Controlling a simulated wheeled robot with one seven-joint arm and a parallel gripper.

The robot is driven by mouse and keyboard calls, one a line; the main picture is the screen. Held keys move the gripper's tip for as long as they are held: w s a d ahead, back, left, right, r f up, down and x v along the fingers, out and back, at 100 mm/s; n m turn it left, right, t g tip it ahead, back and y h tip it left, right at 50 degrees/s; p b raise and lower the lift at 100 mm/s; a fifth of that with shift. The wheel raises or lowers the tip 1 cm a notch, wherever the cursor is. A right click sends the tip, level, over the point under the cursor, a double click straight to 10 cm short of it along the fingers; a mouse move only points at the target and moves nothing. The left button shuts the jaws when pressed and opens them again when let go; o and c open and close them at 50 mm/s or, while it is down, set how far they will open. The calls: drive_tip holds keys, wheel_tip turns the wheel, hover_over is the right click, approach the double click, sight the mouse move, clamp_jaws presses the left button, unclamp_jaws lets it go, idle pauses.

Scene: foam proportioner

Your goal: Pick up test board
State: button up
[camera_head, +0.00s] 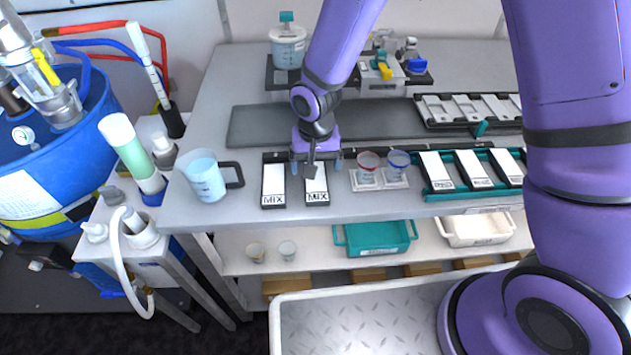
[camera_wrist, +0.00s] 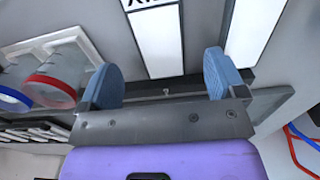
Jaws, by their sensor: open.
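Two white test boards with black MIX labels lie side by side in a black holder near the front edge of the bench. The left board (camera_head: 273,180) stands clear of my gripper. The right board (camera_head: 316,184) is below my gripper (camera_head: 316,163), which partly hides its far end. In the wrist view, my gripper (camera_wrist: 160,76) is open. Its blue fingertips are on either side of the right board (camera_wrist: 156,45), with gaps to it. The left board (camera_wrist: 257,30) lies outside the fingers. Contact with the board cannot be told.
Two cups, red-rimmed (camera_head: 368,165) and blue-rimmed (camera_head: 397,163), stand just right of the boards. A teal rack (camera_head: 437,188) with white strips is farther right. A jug (camera_head: 205,178) stands on the left. A dark mat (camera_head: 255,125) lies behind the holder.

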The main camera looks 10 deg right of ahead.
sight(316, 179)
drive_tip(key=shift+s+f, duration=0.1)
drive_tip(key=shift+f, duration=2.15)
drive_tip(key=c, duration=1)
